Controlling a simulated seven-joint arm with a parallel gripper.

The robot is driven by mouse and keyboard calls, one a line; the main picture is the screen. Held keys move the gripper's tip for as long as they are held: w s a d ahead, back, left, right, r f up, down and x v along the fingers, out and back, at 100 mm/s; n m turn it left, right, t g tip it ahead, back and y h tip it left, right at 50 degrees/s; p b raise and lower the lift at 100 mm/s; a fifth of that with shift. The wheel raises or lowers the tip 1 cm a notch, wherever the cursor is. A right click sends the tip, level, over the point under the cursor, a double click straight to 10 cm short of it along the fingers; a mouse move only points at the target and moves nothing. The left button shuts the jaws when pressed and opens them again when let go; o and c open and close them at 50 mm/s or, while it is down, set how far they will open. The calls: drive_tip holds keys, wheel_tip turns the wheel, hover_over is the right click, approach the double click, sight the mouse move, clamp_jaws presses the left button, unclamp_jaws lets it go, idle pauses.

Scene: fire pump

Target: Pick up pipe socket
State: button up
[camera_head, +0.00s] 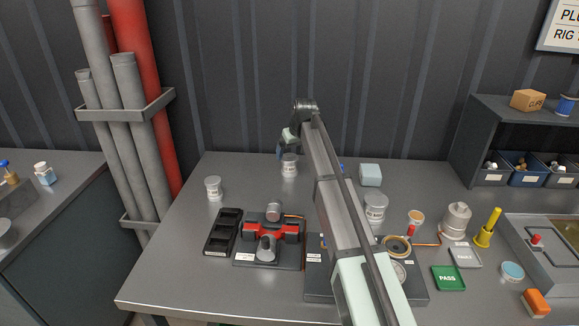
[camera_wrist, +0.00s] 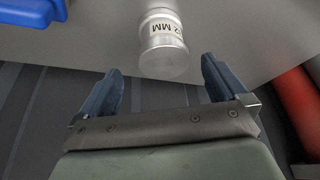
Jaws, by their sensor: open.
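A pale grey cylindrical pipe socket (camera_head: 289,165) with a printed label stands near the back of the bench in the head view. In the wrist view the socket (camera_wrist: 163,45) shows a label partly readable as "2 MM". My gripper (camera_wrist: 160,66) is open, with its blue fingers spread to either side of the socket's near end. The socket lies mostly beyond the fingertips, and the fingers are not closed on it. In the head view my gripper (camera_head: 283,150) is beside the socket's top, partly hidden by my arm. Similar labelled cylinders stand at left (camera_head: 213,188) and right (camera_head: 375,207).
A black slotted tray (camera_head: 222,232) and a red pump fixture (camera_head: 270,233) stand at the front left. A green PASS plate (camera_head: 448,278) and a yellow tool (camera_head: 489,228) are at right. Pipes (camera_head: 130,120) rise beyond the left edge.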

sight(290, 157)
drive_tip(key=shift+a+x, duration=0.15)
drive_tip(key=shift+x, duration=1.3)
drive_tip(key=shift+a+x, duration=0.1)
drive_tip(key=shift+x, duration=1.4)
drive_tip(key=shift+s, duration=0.15)
drive_tip(key=c, duration=1.2)
drive_tip(key=shift+r, duration=0.1)
drive_tip(key=shift+c, duration=0.5)
drive_tip(key=shift+r, duration=0.1)
